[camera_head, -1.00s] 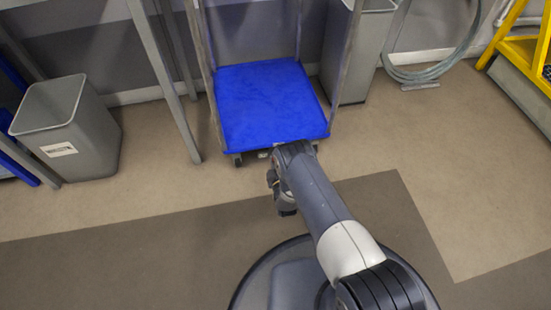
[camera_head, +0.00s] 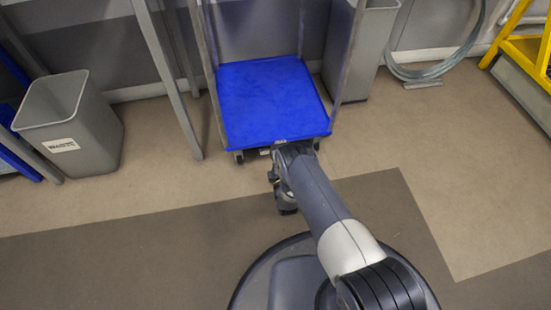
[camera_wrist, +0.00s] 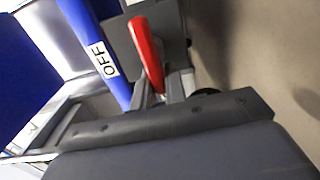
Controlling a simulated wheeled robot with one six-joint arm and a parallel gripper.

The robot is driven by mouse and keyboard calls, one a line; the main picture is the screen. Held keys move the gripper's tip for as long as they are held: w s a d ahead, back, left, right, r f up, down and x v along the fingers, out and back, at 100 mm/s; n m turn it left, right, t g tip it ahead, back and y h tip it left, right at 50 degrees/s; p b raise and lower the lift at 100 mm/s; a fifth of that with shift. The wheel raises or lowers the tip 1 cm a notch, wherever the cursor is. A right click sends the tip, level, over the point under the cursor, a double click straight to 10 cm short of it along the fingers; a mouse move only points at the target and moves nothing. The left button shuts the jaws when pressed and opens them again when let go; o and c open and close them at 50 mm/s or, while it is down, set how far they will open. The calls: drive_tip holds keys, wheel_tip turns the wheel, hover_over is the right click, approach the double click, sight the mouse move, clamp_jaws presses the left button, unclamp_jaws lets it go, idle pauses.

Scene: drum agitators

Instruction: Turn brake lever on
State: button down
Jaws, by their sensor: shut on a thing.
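The red brake lever (camera_wrist: 147,52) shows in the wrist view, running down beside a blue bar (camera_wrist: 88,45) with a white OFF label (camera_wrist: 101,60). My gripper (camera_wrist: 160,98) is shut on the lever's lower end, low in the wrist view; its dark body covers the bottom of the picture and hides much of the contact. In the head view a cart with a blue deck (camera_head: 272,100) stands ahead of me. My arm reaches to its front edge, and the lever and fingertips are hidden there.
A grey waste bin (camera_head: 85,145) stands at left, and another grey bin (camera_head: 362,55) is behind the cart at right. A grey post (camera_head: 168,85) stands left of the cart. Yellow steps (camera_head: 525,45) are at far right. The floor (camera_head: 400,140) right of the cart is clear.

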drive_tip(key=c, duration=1.4)
unclamp_jaws()
drive_tip(key=shift+c, duration=0.2)
drive_tip(key=shift+s, duration=0.15)
